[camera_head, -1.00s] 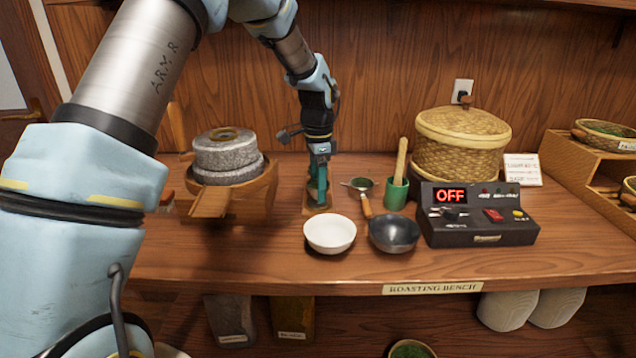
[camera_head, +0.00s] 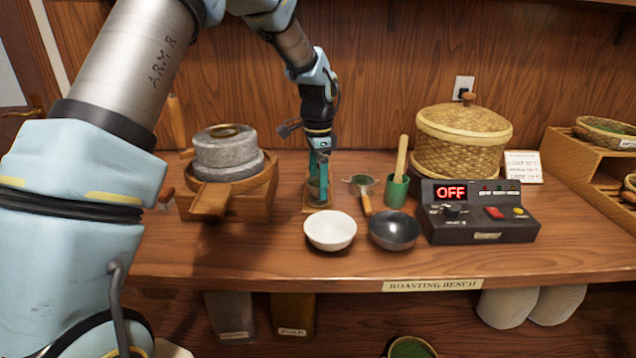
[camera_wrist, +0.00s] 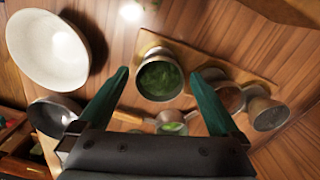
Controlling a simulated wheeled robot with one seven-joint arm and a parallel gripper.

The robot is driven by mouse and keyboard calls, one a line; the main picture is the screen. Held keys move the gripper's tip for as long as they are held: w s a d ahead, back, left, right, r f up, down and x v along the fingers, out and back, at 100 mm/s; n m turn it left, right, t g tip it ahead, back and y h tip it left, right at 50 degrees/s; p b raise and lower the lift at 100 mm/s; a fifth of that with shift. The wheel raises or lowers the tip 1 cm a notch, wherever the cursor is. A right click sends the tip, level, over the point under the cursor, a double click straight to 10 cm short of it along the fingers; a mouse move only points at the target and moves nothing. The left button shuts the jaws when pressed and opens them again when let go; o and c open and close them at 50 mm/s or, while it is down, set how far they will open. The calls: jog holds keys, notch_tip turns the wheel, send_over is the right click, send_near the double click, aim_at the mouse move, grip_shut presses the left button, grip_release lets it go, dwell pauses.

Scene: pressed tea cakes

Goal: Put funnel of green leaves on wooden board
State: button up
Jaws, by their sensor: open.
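The funnel of green leaves (camera_wrist: 160,80) appears as a round grey-rimmed vessel filled with green in the wrist view. It stands upright on the wooden board (camera_wrist: 148,42). My gripper (camera_wrist: 160,76) is open, with one teal finger on each side of the funnel and a gap showing on both sides. In the head view my gripper (camera_head: 319,188) points down over the wooden board (camera_head: 318,208), and its fingers partly hide the funnel there.
A white bowl (camera_head: 330,230) and a dark pan (camera_head: 394,230) stand in front. A strainer (camera_head: 361,181), green cup (camera_head: 396,192), control box (camera_head: 480,222) and woven basket (camera_head: 462,150) are to the right. A stone mill (camera_head: 227,155) is left.

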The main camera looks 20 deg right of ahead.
notch_tip(320, 180, up, 11)
jog(key=b, duration=0.1)
jog(key=shift+r+b, duration=0.2)
jog(key=shift+b, duration=0.1)
dwell(0.4)
